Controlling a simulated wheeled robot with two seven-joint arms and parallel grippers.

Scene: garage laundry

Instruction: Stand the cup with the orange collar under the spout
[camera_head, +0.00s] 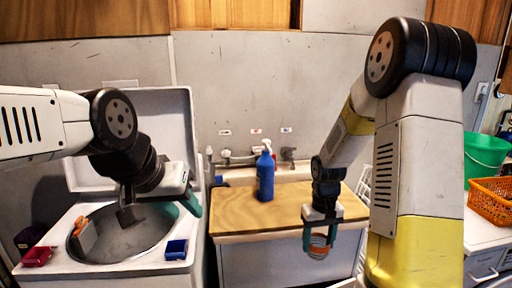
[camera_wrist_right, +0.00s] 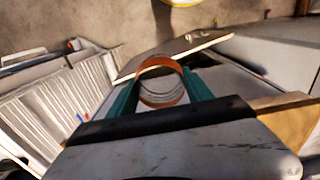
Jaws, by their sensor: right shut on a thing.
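The cup with the orange collar (camera_wrist_right: 162,83) is between the teal fingers of my right gripper (camera_wrist_right: 160,95), which is shut on it. In the head view the cup (camera_head: 318,246) hangs in the right gripper (camera_head: 319,238) in front of the wooden worktop's near edge. Its rim faces the wrist camera. Wall taps (camera_head: 288,153) and pipework (camera_head: 228,157) show behind the worktop; I cannot clearly make out a spout. My left gripper (camera_head: 180,206) is over the washer's right side, its teal fingers seeming apart and empty.
A blue spray bottle (camera_head: 265,178) stands on the wooden worktop (camera_head: 235,215). The open washer (camera_head: 85,272) is at left, with a red tray (camera_head: 37,256) and a blue tray (camera_head: 177,249) on it. A green bucket (camera_head: 484,158) and an orange basket (camera_head: 490,203) are at right.

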